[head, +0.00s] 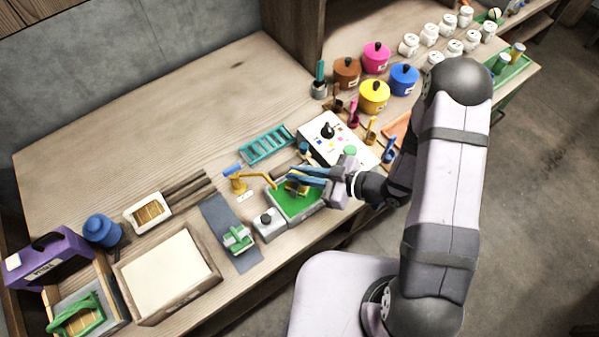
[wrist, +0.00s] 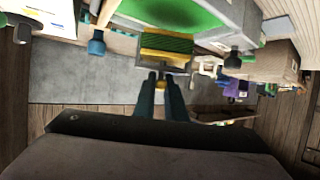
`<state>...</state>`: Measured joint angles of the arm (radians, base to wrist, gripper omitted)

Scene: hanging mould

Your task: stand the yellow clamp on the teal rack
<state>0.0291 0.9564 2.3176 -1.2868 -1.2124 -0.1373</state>
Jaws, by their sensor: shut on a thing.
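My gripper (head: 303,176) is shut on the yellow clamp (head: 296,188), above the green-floored basin near the front of the bench. In the wrist view, the fingertips (wrist: 160,80) close on a small yellow part of the clamp (wrist: 165,58), whose body has yellow edges and a ribbed green face. The fingers hide part of the clamp in the head view. The teal rack (head: 267,145), a ladder-like frame with several slots, lies on the bench behind and left of my gripper. It looks empty and apart from the clamp.
A white control box (head: 335,138) stands right of the rack. A green clamp (head: 237,238) sits on a grey mat. The bench behind the rack is clear.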

